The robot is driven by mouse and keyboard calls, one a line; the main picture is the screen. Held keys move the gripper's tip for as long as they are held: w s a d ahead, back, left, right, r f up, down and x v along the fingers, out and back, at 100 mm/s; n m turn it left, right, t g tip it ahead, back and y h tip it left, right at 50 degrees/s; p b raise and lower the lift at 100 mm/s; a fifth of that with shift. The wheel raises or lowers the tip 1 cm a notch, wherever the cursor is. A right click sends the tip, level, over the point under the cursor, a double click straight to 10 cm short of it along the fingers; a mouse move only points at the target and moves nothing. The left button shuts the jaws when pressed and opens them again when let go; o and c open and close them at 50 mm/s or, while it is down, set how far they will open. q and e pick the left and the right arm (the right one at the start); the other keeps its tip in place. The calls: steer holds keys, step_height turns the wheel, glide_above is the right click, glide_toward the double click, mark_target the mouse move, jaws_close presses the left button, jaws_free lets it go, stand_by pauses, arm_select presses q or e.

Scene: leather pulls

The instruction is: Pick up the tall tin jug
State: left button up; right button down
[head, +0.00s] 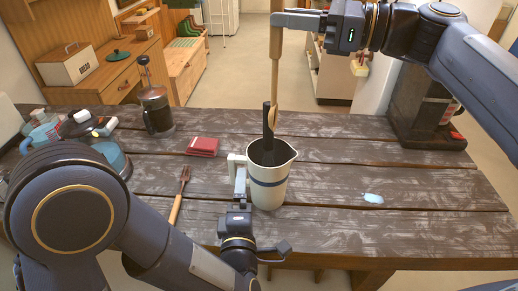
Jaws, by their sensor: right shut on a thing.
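The tall jug (268,193), cream with a dark blue band, stands upright on the wooden table. A black utensil (266,118) sticks up out of its mouth. My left gripper (240,182) is at the jug's pale handle (235,162), on the jug's left side; its fingers overlap the handle, and I cannot tell whether they are closed on it. My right gripper (279,20) is high above the jug, shut on a long wooden spoon (275,75). The spoon hangs down, its lower end just above the jug's rim, overlapping the black utensil.
A red folded cloth (202,146) and a wooden-handled fork (179,195) lie left of the jug. A French press (155,110) and a blue glass kettle (112,158) stand farther left. A coffee machine (425,105) is at the back right. The table right of the jug is mostly clear.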

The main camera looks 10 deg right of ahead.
arm_select(q)
steer(key=x, duration=0.4)
steer(key=shift+w, duration=0.15)
steer(key=x, duration=0.5)
steer(key=shift+w+a, duration=0.15)
steer(key=shift+a, duration=0.2)
steer(key=c, duration=0.8)
